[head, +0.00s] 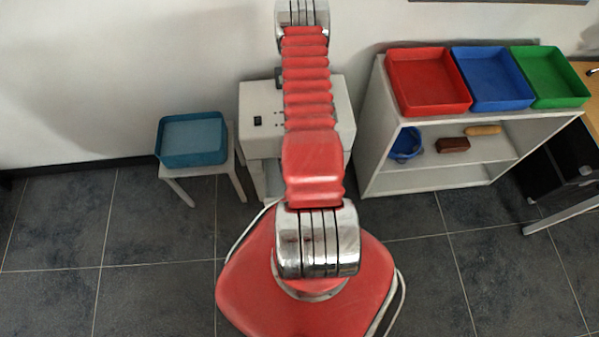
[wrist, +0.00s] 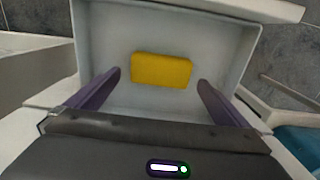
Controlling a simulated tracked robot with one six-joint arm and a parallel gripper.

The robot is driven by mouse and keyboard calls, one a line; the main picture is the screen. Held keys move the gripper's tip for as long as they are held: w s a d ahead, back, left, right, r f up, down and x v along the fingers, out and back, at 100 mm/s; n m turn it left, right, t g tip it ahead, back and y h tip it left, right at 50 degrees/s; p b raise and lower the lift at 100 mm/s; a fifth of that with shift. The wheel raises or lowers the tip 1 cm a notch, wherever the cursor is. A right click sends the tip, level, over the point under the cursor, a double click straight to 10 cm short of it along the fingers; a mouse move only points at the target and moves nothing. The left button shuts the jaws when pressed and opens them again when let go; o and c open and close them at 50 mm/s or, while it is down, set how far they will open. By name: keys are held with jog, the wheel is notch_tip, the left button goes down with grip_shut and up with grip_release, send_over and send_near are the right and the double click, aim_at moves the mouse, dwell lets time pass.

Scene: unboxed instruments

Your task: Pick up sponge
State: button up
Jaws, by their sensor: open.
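A yellow sponge (wrist: 162,70) lies on the floor of a pale grey open tray (wrist: 112,30) in the wrist view. My gripper (wrist: 159,79) is open, with one purple finger to the left of the sponge and the other to the right. There is a gap between the sponge and each finger, and nothing is held. I cannot tell how high the fingers are above the tray floor. In the head view I see neither the sponge nor my fingers; my red arm covers the middle of that view.
A teal tray (head: 163,156) sits on a small white stool (head: 226,177) at left. A white boxy unit (head: 258,112) stands behind my arm. At right, a shelf (head: 425,187) bears red (head: 425,82), blue (head: 492,80) and green (head: 548,77) trays, with small items below.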

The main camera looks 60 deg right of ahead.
jog(key=shift+f, duration=0.1)
jog(key=shift+s+a+f, duration=0.1)
jog(key=shift+f, duration=2.45)
jog(key=c, duration=0.9)
